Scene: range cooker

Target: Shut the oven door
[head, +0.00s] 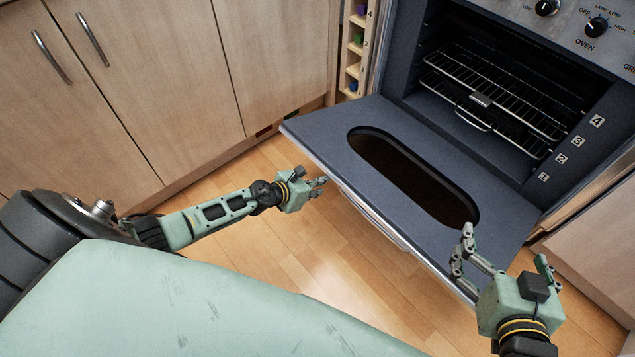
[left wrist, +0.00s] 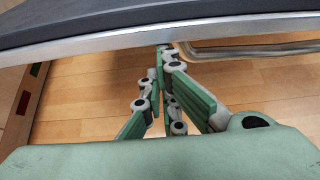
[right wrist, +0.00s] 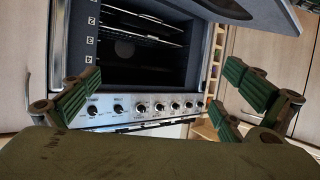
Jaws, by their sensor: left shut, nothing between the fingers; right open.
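The oven door (head: 325,140) hangs open, folded down nearly flat in front of the oven cavity (head: 490,85), with a dark oval window in it. Its bar handle (head: 375,215) runs along the outer front edge; part of the handle also shows in the left wrist view (left wrist: 250,50). My left gripper (head: 322,183) is shut and empty at the door's front left edge; in its wrist view the fingertips (left wrist: 167,50) are close under the edge. I cannot tell whether they touch. My right gripper (head: 508,260) is open and empty by the door's front right corner.
Wooden cabinets (head: 150,70) stand to the left, and another cabinet (head: 600,235) is right of the oven. The control panel with knobs (right wrist: 150,108) shows in the right wrist view. A wire rack (head: 490,95) sits inside the oven. Wooden floor (head: 300,265) before the door is clear.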

